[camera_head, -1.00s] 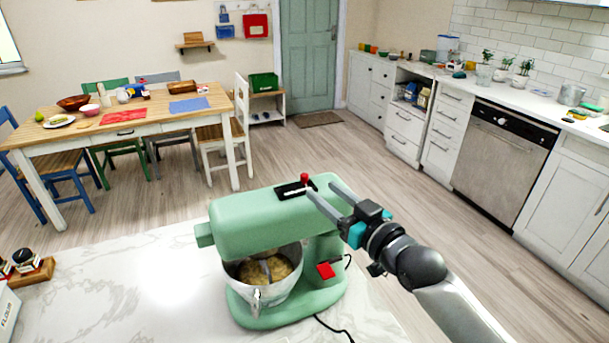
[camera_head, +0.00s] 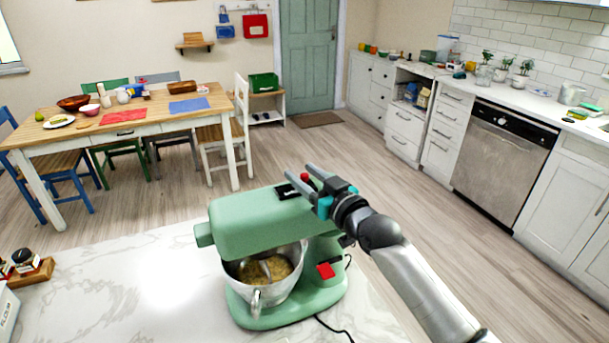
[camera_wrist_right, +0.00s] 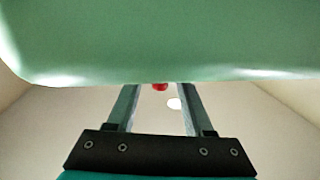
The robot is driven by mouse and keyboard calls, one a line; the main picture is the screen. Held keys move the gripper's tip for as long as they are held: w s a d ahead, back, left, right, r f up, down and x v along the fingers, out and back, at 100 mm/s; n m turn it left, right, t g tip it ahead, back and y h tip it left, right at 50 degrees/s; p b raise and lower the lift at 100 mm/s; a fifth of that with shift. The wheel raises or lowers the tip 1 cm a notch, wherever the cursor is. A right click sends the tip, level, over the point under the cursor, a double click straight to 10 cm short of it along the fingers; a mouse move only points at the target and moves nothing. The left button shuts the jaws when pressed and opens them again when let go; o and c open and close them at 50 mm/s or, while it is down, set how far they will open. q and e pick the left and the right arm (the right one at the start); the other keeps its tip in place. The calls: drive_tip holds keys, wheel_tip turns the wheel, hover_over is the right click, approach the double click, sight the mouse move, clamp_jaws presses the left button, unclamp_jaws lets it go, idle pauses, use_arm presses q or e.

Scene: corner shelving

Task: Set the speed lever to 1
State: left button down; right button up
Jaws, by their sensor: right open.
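The green stand mixer (camera_head: 240,222) stands on the marble counter, with a metal bowl (camera_head: 282,285) of dough under its head. The red-knobbed speed lever (camera_head: 304,177) sits in a black slot plate (camera_head: 287,191) on top of the head. My right gripper (camera_head: 297,172) is open at the top of the mixer, with the red knob close to its fingers. In the right wrist view the red knob (camera_wrist_right: 160,87) shows between the two open fingers (camera_wrist_right: 158,95), partly hidden by the mixer head. The lever's setting cannot be read. My left gripper is not in view.
A red switch (camera_head: 326,270) is on the mixer's base, and a black cord (camera_head: 333,330) runs from it to the counter edge. A spice rack (camera_head: 30,270) stands at the left. The counter left of the mixer is mostly clear.

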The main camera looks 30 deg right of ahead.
clamp_jaws()
idle(1.4)
